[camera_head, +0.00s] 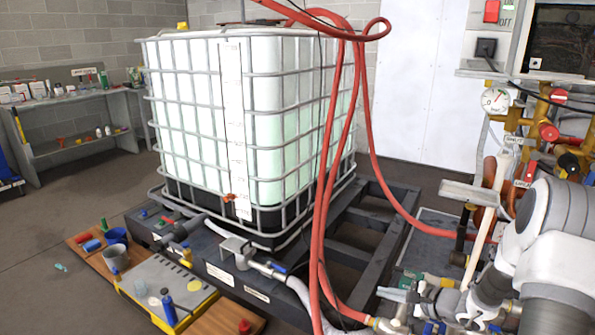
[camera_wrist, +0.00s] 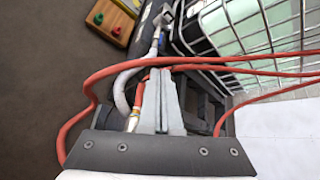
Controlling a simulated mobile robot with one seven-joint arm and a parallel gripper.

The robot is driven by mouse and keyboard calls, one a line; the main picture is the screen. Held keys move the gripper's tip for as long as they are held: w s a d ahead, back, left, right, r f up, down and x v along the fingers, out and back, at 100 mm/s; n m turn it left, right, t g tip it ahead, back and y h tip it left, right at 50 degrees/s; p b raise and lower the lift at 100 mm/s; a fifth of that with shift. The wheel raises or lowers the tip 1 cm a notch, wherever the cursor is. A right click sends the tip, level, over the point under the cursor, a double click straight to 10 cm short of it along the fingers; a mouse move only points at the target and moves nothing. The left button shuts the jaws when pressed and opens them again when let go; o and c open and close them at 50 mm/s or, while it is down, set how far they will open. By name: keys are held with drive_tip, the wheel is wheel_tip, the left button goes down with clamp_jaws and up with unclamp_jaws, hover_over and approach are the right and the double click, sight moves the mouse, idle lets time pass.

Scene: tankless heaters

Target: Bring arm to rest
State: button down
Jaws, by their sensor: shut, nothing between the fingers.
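My gripper (camera_wrist: 162,76) shows in the wrist view as two pale grey fingers side by side, pressed together with nothing held. Red hoses pass near its fingertips in that view. My white and grey arm (camera_head: 553,238) fills the lower right of the head view, close to the pipework. I cannot clearly make out the fingers among the fittings in the head view.
A caged white tank (camera_head: 290,120) stands on a dark frame (camera_head: 372,215). Red hoses (camera_head: 362,160) hang over it; they also cross the wrist view (camera_wrist: 115,68). A pressure gauge (camera_head: 495,100) and brass pipes stand right. A wooden board (camera_head: 185,282) holds tools.

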drive_tip(key=s+a+r+n+g, duration=0.5)
drive_tip(key=s+a+r+n, duration=0.7)
drive_tip(key=r, duration=0.4)
drive_tip(key=s+d+r+n+h, duration=0.1)
drive_tip(key=s+r+n+h, duration=0.15)
drive_tip(key=s, duration=0.35)
drive_tip(key=s+d+r+n+t+h, duration=0.1)
drive_tip(key=s+r+n+h, duration=0.1)
drive_tip(key=s+r+h, duration=0.3)
drive_tip(key=s+d+r+n, duration=0.1)
drive_tip(key=s+r+n, duration=0.15)
drive_tip(key=s, duration=0.55)
wheel_tip(320, 180, up, 19)
drive_tip(key=p, duration=2)
drive_tip(key=shift+w+r, duration=0.2)
drive_tip(key=shift+w, duration=0.05)
drive_tip(key=shift+d, duration=0.15)
